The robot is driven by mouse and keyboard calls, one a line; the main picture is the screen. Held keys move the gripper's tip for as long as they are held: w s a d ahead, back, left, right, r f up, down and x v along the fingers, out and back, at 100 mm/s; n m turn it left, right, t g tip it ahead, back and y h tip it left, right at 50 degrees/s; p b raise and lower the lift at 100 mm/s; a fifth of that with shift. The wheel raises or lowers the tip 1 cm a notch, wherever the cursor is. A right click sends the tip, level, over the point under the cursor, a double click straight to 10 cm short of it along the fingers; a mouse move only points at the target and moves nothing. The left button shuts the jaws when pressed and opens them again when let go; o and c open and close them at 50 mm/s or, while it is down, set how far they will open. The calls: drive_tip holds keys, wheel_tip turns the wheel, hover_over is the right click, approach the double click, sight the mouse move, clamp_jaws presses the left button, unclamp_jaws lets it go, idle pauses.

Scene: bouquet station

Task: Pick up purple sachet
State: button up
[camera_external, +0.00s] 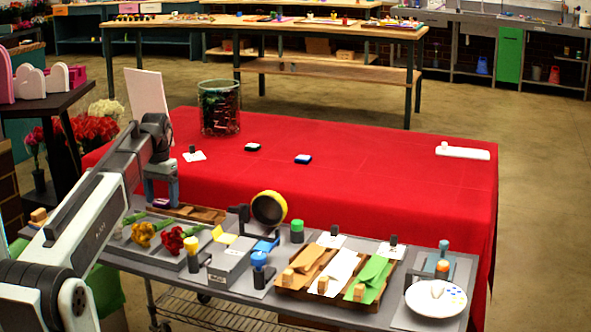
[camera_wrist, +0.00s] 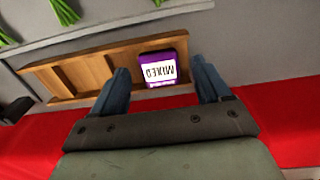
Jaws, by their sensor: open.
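A grey tray with flowers (camera_external: 171,238) lies in front of the wooden tray. A yellow-ended roll (camera_external: 269,208) stands to the right. The red-covered table (camera_external: 380,170) behind is mostly clear, with a glass vase (camera_external: 219,107) at its back left.

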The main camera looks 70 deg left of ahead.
drive_tip(key=shift+c, duration=0.2)
drive_tip(key=c, duration=1.1)
